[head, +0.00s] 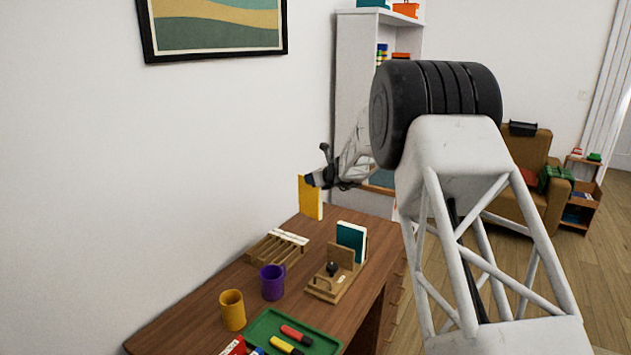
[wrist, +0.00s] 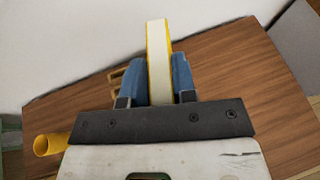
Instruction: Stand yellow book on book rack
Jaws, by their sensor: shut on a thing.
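The yellow book (head: 311,199) hangs upright in my gripper (head: 316,180), in the air above the far end of the desk. In the wrist view, the blue fingers (wrist: 158,78) are shut on both sides of the book (wrist: 157,42), with its pale page edge showing. A low slotted wooden rack (head: 262,249) lies on the desk below and left of the book, with a white piece along its far side. A wooden stand (head: 325,289) with an upright panel is nearer and right, a teal book (head: 352,240) upright at it.
A purple mug (head: 272,282) and a yellow mug (head: 232,310) stand left of the wooden stand. A green tray (head: 265,330) with markers is at the near end. The wall (head: 150,180) borders the desk. The desk's far end (head: 330,215) looks bare.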

